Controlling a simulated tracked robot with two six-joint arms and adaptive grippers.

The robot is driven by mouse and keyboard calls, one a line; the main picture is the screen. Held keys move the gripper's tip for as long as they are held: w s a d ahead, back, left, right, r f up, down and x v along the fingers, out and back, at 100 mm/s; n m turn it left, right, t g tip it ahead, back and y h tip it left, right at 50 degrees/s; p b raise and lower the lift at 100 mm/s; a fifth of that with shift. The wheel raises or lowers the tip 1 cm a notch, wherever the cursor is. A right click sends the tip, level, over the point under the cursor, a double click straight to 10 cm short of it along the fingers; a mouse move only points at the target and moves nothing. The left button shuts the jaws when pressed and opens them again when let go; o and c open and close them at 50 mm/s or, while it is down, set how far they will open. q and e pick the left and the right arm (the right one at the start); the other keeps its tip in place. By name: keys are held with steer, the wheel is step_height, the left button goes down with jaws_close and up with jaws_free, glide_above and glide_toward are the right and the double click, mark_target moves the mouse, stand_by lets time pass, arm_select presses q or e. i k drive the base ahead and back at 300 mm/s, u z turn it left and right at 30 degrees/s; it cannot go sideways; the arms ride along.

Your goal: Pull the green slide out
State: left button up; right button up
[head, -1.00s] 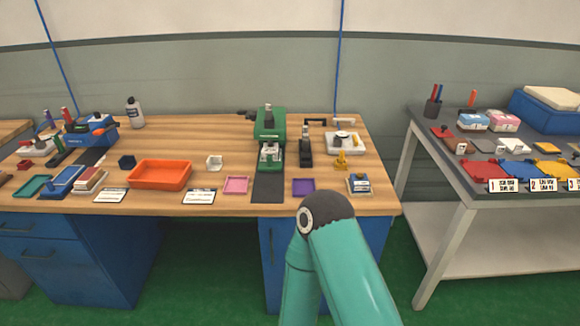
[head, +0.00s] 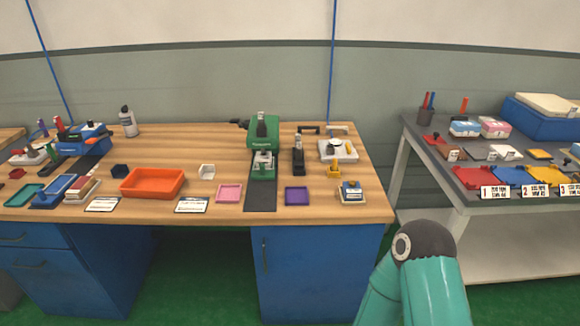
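A green machine (head: 263,133) stands at the back of the wooden bench, right of the middle, on a dark strip (head: 261,194) that runs to the bench's front edge. Its lower front part (head: 263,163) has a pale top and a small dark knob. I cannot tell which part of it is the slide. A teal arm link of mine with a dark joint shows at the bottom right, in front of and below the bench. Neither gripper is in view.
On the wooden bench (head: 225,213) are an orange tray (head: 152,182), a pink tray (head: 229,193), a purple tray (head: 296,195) and a black upright tool (head: 298,158). A grey table (head: 437,165) with coloured mats stands to the right, with a floor gap between.

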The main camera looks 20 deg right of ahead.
mark_target(262, 173)
steer(key=z, duration=0.1)
steer(key=i, duration=1)
steer(key=u, duration=0.05)
